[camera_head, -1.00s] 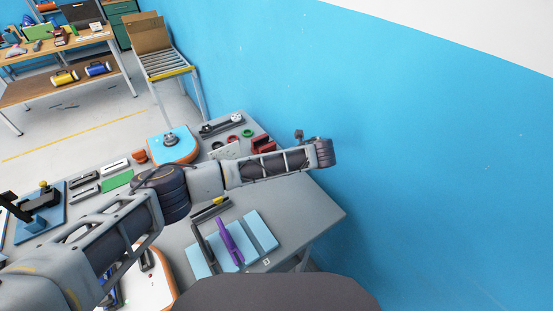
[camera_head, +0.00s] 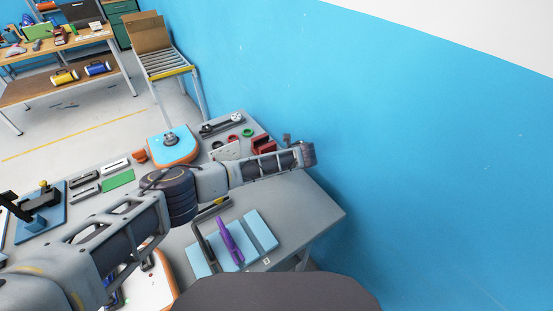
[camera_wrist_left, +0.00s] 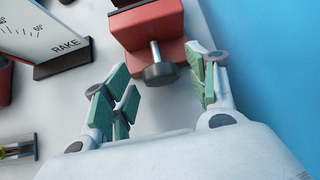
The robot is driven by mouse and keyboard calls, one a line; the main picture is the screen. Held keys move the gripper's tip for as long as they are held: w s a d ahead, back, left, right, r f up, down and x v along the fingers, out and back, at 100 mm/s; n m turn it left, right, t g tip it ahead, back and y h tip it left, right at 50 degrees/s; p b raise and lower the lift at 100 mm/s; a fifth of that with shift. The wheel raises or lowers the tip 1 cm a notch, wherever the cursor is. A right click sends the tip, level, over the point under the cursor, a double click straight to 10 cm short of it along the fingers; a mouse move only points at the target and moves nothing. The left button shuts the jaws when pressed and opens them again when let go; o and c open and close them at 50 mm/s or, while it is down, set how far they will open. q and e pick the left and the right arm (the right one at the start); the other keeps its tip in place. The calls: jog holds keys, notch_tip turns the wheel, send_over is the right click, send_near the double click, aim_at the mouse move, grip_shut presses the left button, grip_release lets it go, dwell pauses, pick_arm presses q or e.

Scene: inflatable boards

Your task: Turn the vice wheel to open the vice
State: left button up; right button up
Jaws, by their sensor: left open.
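The red vice (camera_head: 263,145) sits on the grey table near the wall, partly covered by my left arm in the head view. In the left wrist view the red vice (camera_wrist_left: 152,27) is at the top, with a metal screw ending in a dark round wheel (camera_wrist_left: 160,74). My left gripper (camera_wrist_left: 165,92) is open, its green-padded fingers on either side of the wheel, which shows between them. No finger clearly touches the wheel. In the head view its fingers are hidden behind the wrist. My right gripper is not in view.
A panel marked "RAKE" (camera_wrist_left: 62,55) stands left of the vice in the wrist view. Green and red rings (camera_head: 240,135), a blue-orange board (camera_head: 172,147) and a light-blue board with a purple tool (camera_head: 230,240) lie on the table. The blue wall (camera_head: 420,160) is close on the right.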

pick_arm(q)
jog(key=shift+w+a+f, duration=0.2)
jog(key=shift+w+f, duration=0.1)
jog(key=shift+f, duration=0.05)
jog(key=shift+c, duration=0.5)
jog(key=c, duration=1)
